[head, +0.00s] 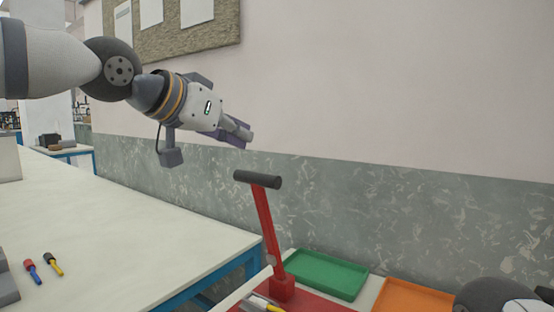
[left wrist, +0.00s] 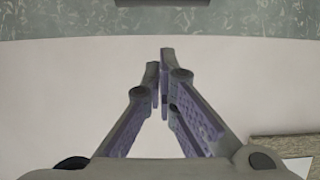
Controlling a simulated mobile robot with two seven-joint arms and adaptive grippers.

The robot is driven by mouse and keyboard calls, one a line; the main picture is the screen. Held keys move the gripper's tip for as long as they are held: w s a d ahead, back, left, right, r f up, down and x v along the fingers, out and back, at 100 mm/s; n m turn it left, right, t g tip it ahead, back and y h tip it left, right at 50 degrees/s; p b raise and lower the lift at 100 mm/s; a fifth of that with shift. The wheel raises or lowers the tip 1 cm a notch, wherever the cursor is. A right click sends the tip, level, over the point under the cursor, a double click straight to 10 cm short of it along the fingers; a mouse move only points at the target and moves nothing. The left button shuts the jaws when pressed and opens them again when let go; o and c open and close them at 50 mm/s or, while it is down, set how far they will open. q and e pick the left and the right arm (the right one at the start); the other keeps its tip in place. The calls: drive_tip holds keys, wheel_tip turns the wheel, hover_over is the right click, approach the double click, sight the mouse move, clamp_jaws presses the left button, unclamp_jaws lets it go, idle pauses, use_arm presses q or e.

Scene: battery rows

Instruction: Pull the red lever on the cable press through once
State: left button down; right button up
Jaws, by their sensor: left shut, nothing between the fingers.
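The red lever (head: 265,222) stands nearly upright on the cable press, tilted slightly left at the top. Its dark cross handle (head: 257,179) is at the upper end. The red base of the press (head: 318,304) is cut off by the lower edge of the head view. My left gripper (head: 247,138) is shut and empty, above and slightly left of the handle in the picture and apart from it. In the left wrist view its fingers (left wrist: 162,62) are together with nothing between them, and the lever does not show. My right gripper is not seen; a dark and white arm part shows at the lower right.
A green tray (head: 326,273) and an orange tray (head: 412,297) lie right of the lever. A white table (head: 120,225) with blue legs is at left, holding two small screwdriver-like tools (head: 53,264). A wall (head: 400,90) stands behind, with a pinboard (head: 150,40).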

use_arm(q)
drive_tip(key=shift+s+a+r, duration=0.1)
drive_tip(key=shift+s+r, duration=0.05)
drive_tip(key=shift+r, duration=0.1)
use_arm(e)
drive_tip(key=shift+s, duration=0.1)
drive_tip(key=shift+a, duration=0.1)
use_arm(q)
drive_tip(key=f+b+x, duration=0.1)
drive_tip(key=b+x, duration=0.1)
drive_tip(key=x, duration=0.9)
drive_tip(key=s, duration=0.1)
drive_tip(key=s+a+p, duration=0.2)
drive_tip(key=shift+s+a+r, duration=0.25)
drive_tip(key=shift+s+r, duration=0.05)
drive_tip(key=shift+s, duration=0.05)
drive_tip(key=shift+s+a+f, duration=0.1)
drive_tip(key=shift+f, duration=0.6)
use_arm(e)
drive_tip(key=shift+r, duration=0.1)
use_arm(q)
drive_tip(key=shift+w, duration=0.25)
